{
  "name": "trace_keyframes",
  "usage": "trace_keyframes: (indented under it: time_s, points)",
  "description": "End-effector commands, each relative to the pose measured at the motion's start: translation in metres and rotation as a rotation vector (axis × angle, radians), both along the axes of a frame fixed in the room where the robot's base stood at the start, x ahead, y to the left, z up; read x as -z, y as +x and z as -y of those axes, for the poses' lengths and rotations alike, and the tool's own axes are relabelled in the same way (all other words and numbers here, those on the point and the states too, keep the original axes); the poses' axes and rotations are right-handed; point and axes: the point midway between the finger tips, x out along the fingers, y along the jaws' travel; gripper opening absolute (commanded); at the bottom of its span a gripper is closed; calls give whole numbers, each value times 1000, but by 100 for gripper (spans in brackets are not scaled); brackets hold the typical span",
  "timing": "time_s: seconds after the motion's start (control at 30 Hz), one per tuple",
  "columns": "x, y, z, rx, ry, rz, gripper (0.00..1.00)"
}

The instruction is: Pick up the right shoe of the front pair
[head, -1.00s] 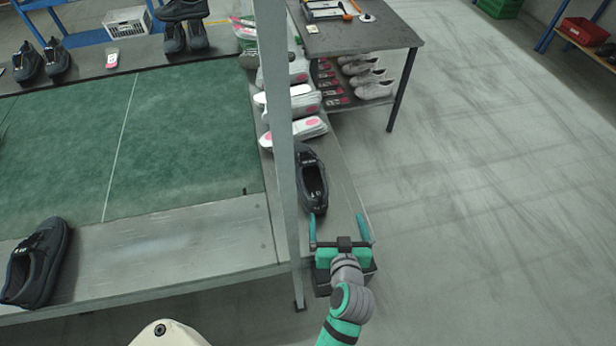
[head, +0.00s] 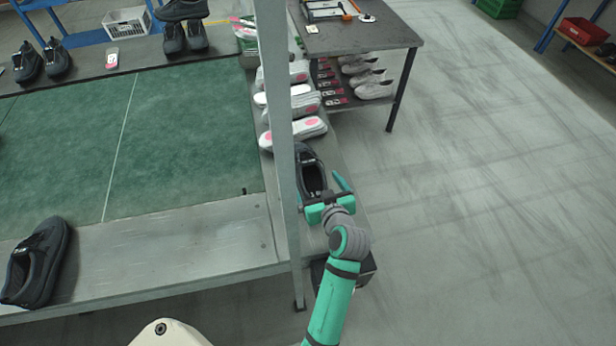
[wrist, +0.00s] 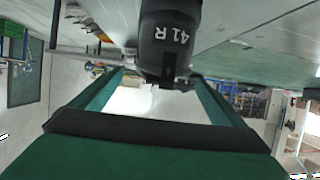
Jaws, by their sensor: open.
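A dark shoe (head: 309,170) lies on the narrow side shelf just right of the grey post, its opening facing up. In the wrist view, which looks upside down, its heel (wrist: 170,38) shows the mark "41 R". My gripper (head: 322,184) is open at the near end of this shoe, with one finger on either side of it as seen from the head. In the wrist view the heel sits between and just beyond the fingertips (wrist: 160,74). I cannot tell whether the fingers touch it. The post may hide anything to the shoe's left.
The upright grey post (head: 279,150) stands close left of my gripper. Pale shoes with pink soles (head: 300,130) lie farther along the shelf. Another dark shoe (head: 40,262) lies on the green-topped bench's metal edge (head: 180,240). Open floor is on the right.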

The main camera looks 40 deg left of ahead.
Motion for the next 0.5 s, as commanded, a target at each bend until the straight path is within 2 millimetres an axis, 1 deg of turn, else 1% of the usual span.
trace_keyframes:
  time_s: [0.13,0.3,0.5]
  points:
    - [9,13,-15,-2,-1,0,94]
    - [16,24,-30,-2,0,0,94]
    - [19,27,-34,-3,0,0,94]
